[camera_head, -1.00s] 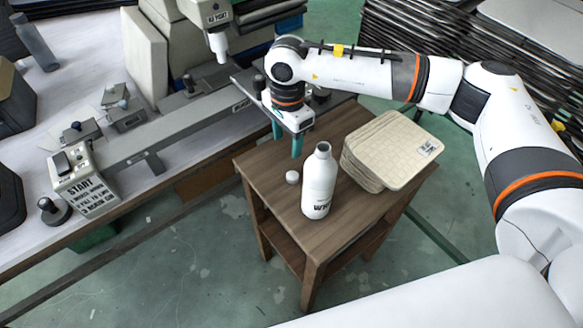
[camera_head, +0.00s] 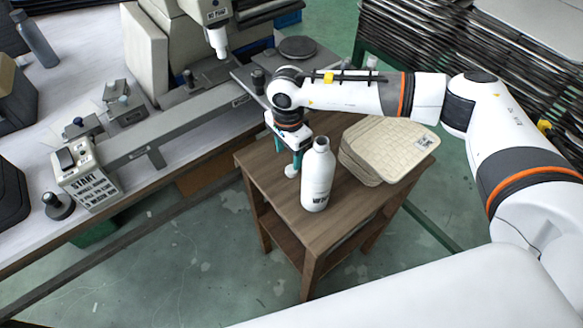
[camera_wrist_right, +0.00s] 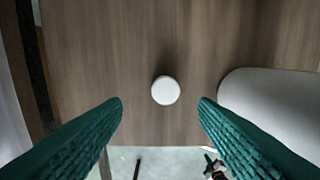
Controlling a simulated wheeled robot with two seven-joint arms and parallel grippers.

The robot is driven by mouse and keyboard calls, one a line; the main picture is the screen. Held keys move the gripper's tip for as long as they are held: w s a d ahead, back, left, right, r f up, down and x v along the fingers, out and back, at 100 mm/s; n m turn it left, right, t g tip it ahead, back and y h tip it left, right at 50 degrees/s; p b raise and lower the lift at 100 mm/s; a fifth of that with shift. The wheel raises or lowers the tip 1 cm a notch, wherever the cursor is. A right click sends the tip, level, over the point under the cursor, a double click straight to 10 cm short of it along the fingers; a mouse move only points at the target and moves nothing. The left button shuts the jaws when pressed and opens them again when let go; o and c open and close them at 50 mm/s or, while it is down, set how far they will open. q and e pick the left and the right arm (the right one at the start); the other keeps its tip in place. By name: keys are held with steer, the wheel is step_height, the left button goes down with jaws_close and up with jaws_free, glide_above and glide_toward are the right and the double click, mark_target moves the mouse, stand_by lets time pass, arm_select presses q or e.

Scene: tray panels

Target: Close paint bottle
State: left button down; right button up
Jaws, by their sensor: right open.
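The white paint bottle (camera_head: 318,178) stands upright on the small wooden table, its neck uncapped at the top. It also shows at the right edge of the right wrist view (camera_wrist_right: 270,110). The round white cap (camera_wrist_right: 165,90) lies on the tabletop left of the bottle; in the head view the cap (camera_head: 291,171) is partly covered by my fingers. My right gripper (camera_head: 296,162) is open and points down over the cap. In the right wrist view its teal fingers (camera_wrist_right: 160,125) are spread, with the cap between and beyond the tips. My left gripper is not in view.
A stack of cream panels (camera_head: 385,150) lies on the wooden table (camera_head: 275,190), right of the bottle. A long workbench with a machine (camera_head: 215,40) and a START box (camera_head: 88,178) stands to the left. Dark stacked racks fill the back right.

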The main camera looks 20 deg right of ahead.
mark_target(291, 169)
steer(key=f, duration=0.1)
steer(key=f+p, duration=0.1)
steer(key=f, duration=0.2)
steer(key=shift+s+d+f, duration=0.15)
steer(key=shift+s+d, duration=0.1)
steer(key=shift+d, duration=0.05)
steer(key=shift+f, duration=0.45)
steer(key=c, duration=1)
